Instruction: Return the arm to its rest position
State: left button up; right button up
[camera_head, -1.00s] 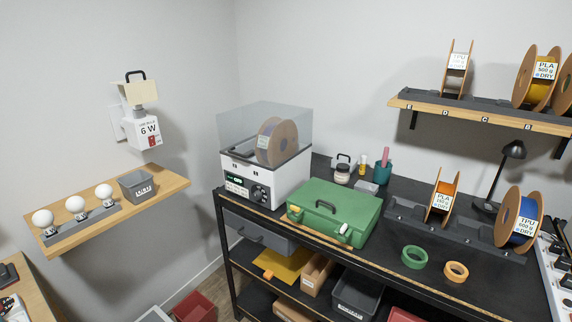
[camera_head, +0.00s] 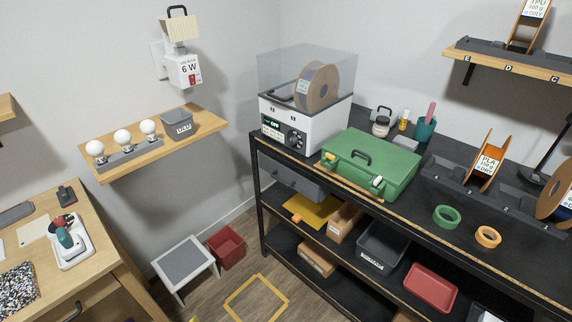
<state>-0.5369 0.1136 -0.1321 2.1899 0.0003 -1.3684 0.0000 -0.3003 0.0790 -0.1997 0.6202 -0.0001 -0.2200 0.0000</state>
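Neither of my arms nor grippers shows in the head view. On the black workbench (camera_head: 470,215) a closed green case (camera_head: 375,163) lies in front of a white filament dryer (camera_head: 305,122) with a clear lid and one spool inside. An orange spool (camera_head: 487,162) stands in a grey holder to the right of the case. A spool with blue filament (camera_head: 556,196) is cut by the right edge.
A wall shelf (camera_head: 205,127) holds several white bulbs and a grey bin (camera_head: 176,123). A wooden desk (camera_head: 95,250) stands at lower left. A step stool (camera_head: 184,265) and red bin (camera_head: 226,247) stand on the floor near a yellow taped square (camera_head: 257,297).

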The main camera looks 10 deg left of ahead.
pick_arm(q)
jog(key=s+d+f+n+g+h, duration=0.15)
jog(key=s+f, duration=0.25)
jog(key=f, duration=0.9)
jog(key=s+d+f+m+g+h, duration=0.1)
jog(key=s+d+f, duration=0.15)
jog(key=f, duration=1.05)
jog(key=s+f+n+g, duration=0.1)
jog(key=s+f, duration=0.6)
jog(key=s, duration=0.2)
jog(key=s+f+n+g, duration=0.1)
jog(key=s+f+n, duration=0.1)
jog(key=s+f, duration=0.5)
jog(key=s+h, duration=0.1)
jog(key=s, duration=0.2)
jog(key=shift+s+a+f, duration=0.25)
jog(key=shift+a+f, duration=0.1)
jog(key=shift+f, duration=0.05)
